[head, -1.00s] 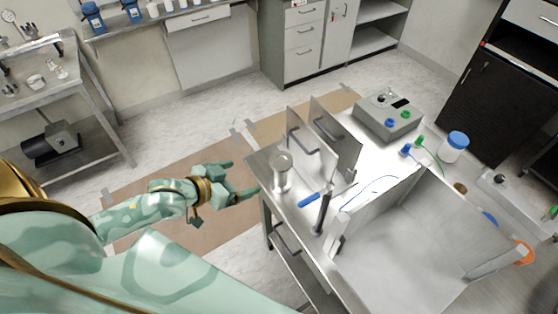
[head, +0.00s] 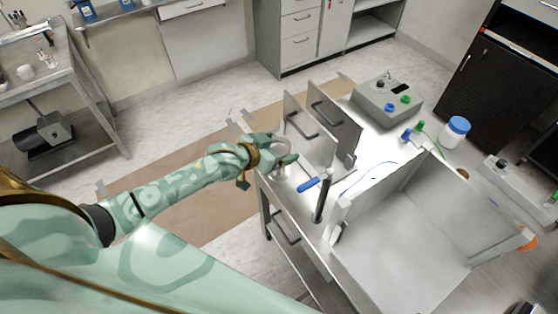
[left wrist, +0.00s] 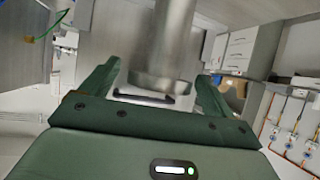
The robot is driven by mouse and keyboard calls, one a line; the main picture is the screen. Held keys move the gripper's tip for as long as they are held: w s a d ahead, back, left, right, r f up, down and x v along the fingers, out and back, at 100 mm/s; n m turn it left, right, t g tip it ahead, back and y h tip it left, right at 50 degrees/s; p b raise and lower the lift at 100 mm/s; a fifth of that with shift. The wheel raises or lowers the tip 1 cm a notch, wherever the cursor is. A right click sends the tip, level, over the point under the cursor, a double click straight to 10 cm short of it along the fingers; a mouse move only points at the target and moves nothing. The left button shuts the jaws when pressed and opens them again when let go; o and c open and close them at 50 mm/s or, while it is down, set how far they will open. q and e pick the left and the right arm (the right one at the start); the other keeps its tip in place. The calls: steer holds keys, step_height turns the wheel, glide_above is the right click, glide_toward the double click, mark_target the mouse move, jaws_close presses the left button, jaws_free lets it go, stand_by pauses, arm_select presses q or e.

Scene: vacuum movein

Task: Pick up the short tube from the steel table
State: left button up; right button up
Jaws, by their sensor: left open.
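The short tube (head: 281,166) is a steel cylinder with a wider flange, standing near the left corner of the steel table (head: 300,205). My left gripper (head: 279,148) is at the tube in the head view and partly hides it. In the left wrist view the tube (left wrist: 170,40) stands between the two green fingers of the open gripper (left wrist: 156,76), with its flange near the palm. Whether a finger touches it I cannot tell. My right gripper is not in view.
Two upright plates with handles (head: 335,125) stand just behind the tube. A blue-handled tool (head: 308,185) and a dark upright rod (head: 322,198) are close by in front. A large open steel box (head: 400,250) fills the right. A grey control box (head: 388,100) stands behind.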

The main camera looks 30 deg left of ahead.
arm_select(q)
steer(key=shift+w+d+f, duration=0.1)
steer(key=shift+w+f, duration=0.1)
steer(key=shift+w, duration=0.05)
steer(key=shift+s+r, duration=0.1)
steer(key=c, duration=1.9)
jaws_close()
steer(key=shift+r, duration=0.15)
